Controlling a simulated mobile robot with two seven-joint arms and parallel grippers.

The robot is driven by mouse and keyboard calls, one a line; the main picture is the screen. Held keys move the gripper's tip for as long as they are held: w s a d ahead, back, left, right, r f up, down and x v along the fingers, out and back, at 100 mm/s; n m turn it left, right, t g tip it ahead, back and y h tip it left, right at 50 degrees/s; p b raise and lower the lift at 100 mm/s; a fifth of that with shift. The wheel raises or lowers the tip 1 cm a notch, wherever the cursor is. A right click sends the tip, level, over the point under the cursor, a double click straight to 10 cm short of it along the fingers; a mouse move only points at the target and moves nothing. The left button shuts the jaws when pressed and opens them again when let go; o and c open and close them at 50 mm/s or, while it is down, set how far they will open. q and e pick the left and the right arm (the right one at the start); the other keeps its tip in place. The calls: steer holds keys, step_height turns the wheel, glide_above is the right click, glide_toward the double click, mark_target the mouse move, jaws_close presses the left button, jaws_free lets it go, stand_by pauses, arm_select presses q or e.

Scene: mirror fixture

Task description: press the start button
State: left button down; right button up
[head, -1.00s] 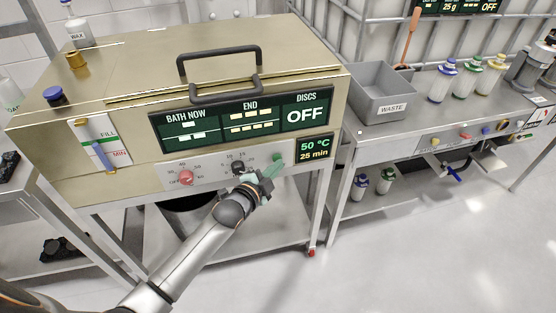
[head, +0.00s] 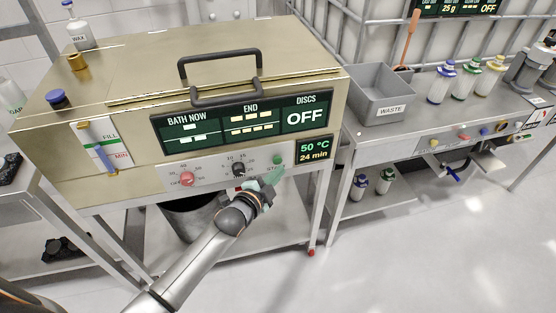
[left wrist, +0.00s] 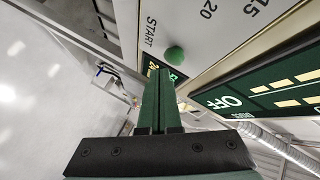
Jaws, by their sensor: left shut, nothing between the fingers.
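The green start button (head: 278,160) sits on the white control strip at the right of the bath machine's (head: 130,180) front. In the left wrist view the round green button (left wrist: 175,54) shows beside the word START. My left gripper (head: 276,178) is shut and empty, its green fingers just below and in front of the button. In the left wrist view the closed fingertips (left wrist: 161,72) are close to the button, with a small gap in the picture; I cannot tell the depth between them. The small display (head: 314,149) reads 50 °C, 24 min. My right gripper is not in view.
A black knob (head: 238,170) and a red knob (head: 187,177) are left of the button. The large display (head: 245,118) shows DISCS OFF. A grey waste bin (head: 384,95) and several bottles stand on the right bench. Open floor lies in front.

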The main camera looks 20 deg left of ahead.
arm_select(q)
steer(key=s+d, duration=0.1)
steer(key=s+d+p, duration=0.1)
steer(key=s+p, duration=0.1)
steer(key=s, duration=0.1)
steer(key=shift+s+d, duration=0.1)
steer(key=shift+d, duration=0.3)
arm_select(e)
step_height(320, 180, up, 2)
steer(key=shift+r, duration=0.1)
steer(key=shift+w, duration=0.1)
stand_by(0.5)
arm_select(q)
steer(key=s+f+n+g+p, duration=0.1)
steer(key=s+n+g+p, duration=0.2)
steer(key=s, duration=0.8)
steer(key=s+a+f+n+g+p, duration=0.1)
steer(key=s+f+n+g+p, duration=0.1)
steer(key=s+n+p, duration=0.3)
steer(key=s+n, duration=0.3)
steer(key=s, duration=0.4)
steer(key=shift+a+f+g, duration=0.15)
steer(key=shift+g, duration=0.25)
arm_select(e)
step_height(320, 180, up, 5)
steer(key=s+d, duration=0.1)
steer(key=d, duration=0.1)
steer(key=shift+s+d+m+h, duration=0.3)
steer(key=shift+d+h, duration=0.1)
